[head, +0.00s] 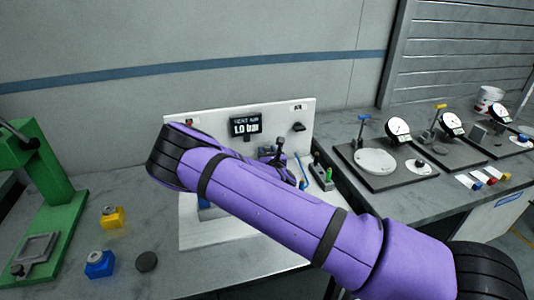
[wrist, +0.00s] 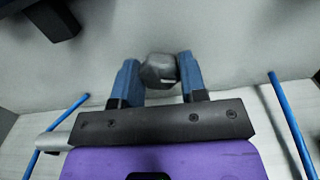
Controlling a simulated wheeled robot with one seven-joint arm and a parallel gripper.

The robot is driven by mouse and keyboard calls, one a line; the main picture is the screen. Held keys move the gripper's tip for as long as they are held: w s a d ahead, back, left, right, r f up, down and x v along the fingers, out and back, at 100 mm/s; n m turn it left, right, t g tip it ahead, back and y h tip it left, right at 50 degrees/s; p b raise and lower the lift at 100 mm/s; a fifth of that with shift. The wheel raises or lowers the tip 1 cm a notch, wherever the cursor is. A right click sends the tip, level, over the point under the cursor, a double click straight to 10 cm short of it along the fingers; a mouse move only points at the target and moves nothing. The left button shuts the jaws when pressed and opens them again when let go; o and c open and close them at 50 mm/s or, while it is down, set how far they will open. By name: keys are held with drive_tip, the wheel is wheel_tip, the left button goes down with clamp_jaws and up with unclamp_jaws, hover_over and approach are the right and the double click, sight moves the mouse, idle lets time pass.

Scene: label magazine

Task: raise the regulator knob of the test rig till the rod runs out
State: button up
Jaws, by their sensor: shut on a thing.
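The test rig's white back panel (head: 290,118) stands behind my purple arm in the head view. Its small black display (head: 244,126) reads 1.0 bar, with a line above that looks like "VENT NOW". In the wrist view, a dark grey knob (wrist: 160,69) sits between the two blue fingers of my gripper (wrist: 159,76), which is shut on it. The knob is in front of a pale panel. In the head view my arm hides the knob, the gripper's fingertips and much of the rig. I cannot make out the rod for certain.
A green press (head: 50,180), a yellow block (head: 112,217), a blue block (head: 99,264) and a black puck (head: 146,261) are on the left. Gauge stands (head: 399,130) fill the right bench. Blue bars (wrist: 290,122) flank my gripper in the wrist view.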

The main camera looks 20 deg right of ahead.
drive_tip(key=shift+m, duration=1.4)
drive_tip(key=o, duration=0.9)
drive_tip(key=shift+o, duration=0.2)
drive_tip(key=shift+s, duration=0.1)
drive_tip(key=shift+s, duration=3.7)
